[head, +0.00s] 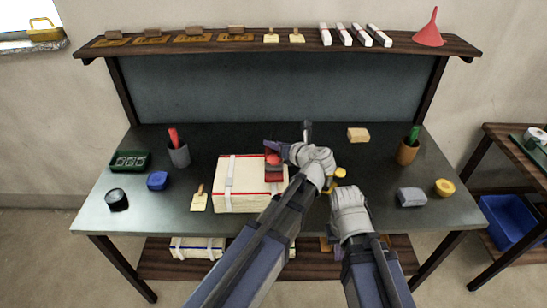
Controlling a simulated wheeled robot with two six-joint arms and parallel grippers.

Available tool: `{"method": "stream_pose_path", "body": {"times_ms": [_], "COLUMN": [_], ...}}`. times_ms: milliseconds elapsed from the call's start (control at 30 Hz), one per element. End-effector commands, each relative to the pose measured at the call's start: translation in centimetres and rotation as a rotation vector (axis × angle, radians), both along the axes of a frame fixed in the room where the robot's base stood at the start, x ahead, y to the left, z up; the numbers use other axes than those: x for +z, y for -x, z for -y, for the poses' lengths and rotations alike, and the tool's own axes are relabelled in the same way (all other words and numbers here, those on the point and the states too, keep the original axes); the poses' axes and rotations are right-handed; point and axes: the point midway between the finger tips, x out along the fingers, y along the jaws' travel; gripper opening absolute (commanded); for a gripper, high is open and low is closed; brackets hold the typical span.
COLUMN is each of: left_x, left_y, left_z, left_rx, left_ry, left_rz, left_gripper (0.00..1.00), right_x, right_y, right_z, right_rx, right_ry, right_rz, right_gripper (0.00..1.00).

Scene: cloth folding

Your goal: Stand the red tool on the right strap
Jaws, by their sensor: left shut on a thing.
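A cream box (250,199) with red edges stands on the dark workbench, left of the middle. A pale left strap (229,183) runs over its top and front. The right strap is largely hidden by the red tool and my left arm. The red tool (273,174) is upright at the right part of the box top, over where the right strap lies. I cannot tell whether its base touches the strap. My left gripper (277,154) is shut on the tool's upper part. My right gripper (333,186) is low to the right of the box; its fingers are unclear.
Yellow pieces (340,173) show beside my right gripper. A tan block (358,134), an orange cup (407,153), a grey block (411,197) and a yellow roll (444,187) are right. A grey cup (179,155), blue block (157,181) and tag (199,201) are left.

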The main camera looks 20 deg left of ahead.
Motion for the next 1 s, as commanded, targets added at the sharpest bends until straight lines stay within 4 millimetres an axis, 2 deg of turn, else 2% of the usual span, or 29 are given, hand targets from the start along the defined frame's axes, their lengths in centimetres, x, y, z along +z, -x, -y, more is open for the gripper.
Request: {"method": "stream_pose_path", "body": {"times_ms": [167, 467, 900, 933, 1000], "left_x": [-0.7, -3.7, -3.9, -3.9, -3.9], "left_y": [0.0, 0.0, 0.0, 0.0, 0.0], "left_z": [0.0, 0.0, 0.0, 0.0, 0.0], "left_rx": [-0.001, -0.001, -0.001, 0.0, 0.0], "left_ry": [-0.003, -0.003, -0.003, 0.0, 0.0], "left_rz": [0.001, 0.001, 0.001, 0.0, 0.0], "left_gripper": [0.0, 0.0, 0.0, 0.24, 0.32], "right_x": [-0.7, -3.7, -4.0, -3.9, -3.9], "right_y": [0.0, 0.0, 0.0, 0.0, 0.0], "right_z": [0.0, 0.0, 0.0, 0.0, 0.0], "right_rx": [0.0, 0.0, 0.0, 0.0, 0.0], "right_ry": [0.0, 0.0, 0.0, 0.0, 0.0], "right_rz": [0.0, 0.0, 0.0, 0.0, 0.0], "right_gripper": [0.0, 0.0, 0.0, 0.0, 0.0]}}
